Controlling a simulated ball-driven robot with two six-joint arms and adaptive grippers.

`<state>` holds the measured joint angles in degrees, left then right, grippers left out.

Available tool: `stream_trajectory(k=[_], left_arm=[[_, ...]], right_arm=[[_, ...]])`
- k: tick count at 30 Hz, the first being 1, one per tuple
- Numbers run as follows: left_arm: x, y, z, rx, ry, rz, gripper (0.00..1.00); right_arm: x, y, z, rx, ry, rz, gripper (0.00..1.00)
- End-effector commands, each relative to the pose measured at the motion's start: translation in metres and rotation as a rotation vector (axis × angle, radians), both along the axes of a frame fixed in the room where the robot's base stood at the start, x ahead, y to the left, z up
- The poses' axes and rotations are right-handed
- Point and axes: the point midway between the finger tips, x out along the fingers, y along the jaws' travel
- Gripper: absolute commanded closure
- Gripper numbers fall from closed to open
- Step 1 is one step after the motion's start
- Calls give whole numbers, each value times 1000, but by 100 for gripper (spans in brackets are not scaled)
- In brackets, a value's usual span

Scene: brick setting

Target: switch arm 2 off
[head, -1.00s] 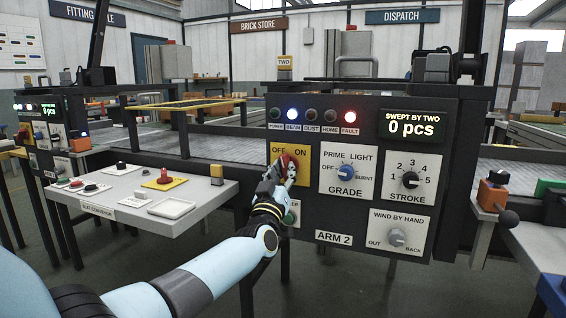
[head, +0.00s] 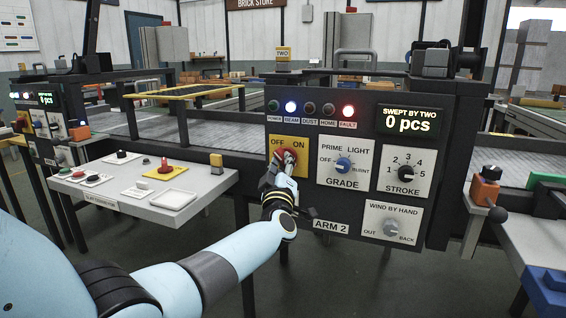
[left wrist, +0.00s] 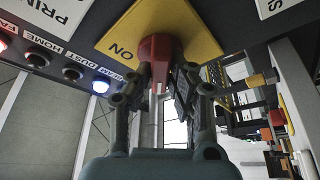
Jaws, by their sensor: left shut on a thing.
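The ARM 2 panel (head: 303,219) stands in front of me. A red rotary switch (head: 284,158) sits on its yellow OFF/ON plate (head: 273,176). My left gripper (head: 286,170) is at this switch with its fingers shut on the red handle. In the left wrist view the red handle (left wrist: 157,50) lies between the fingers (left wrist: 160,82), with the word ON beside it and OFF hidden. The beam lamp (head: 291,107) glows white and the fault lamp (head: 348,111) glows red; the power lamp (head: 273,106) looks dim. My right gripper is not in view.
The grade knob (head: 343,165), stroke knob (head: 405,173) and wind-by-hand knob (head: 390,228) are close to the right. A white side table (head: 110,184) with several buttons stands left. An orange box with a black ball handle (head: 489,190) is at right.

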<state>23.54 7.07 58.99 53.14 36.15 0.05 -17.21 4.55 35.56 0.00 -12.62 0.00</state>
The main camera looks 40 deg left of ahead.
Motion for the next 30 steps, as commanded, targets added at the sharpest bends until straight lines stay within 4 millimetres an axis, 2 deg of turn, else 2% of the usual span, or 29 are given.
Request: stream_trajectory(k=[10,11,16,25,30], left_arm=[[0,-1,-2,-7,1,-2,100],[0,-1,-2,-7,1,-2,81],[0,0,-1,-6,0,-1,60],[-2,-2,-2,-4,0,0,60],[-22,-13,-9,-5,1,-2,60]], right_arm=[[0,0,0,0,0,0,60],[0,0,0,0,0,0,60],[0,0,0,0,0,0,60],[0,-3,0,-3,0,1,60],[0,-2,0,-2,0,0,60]])
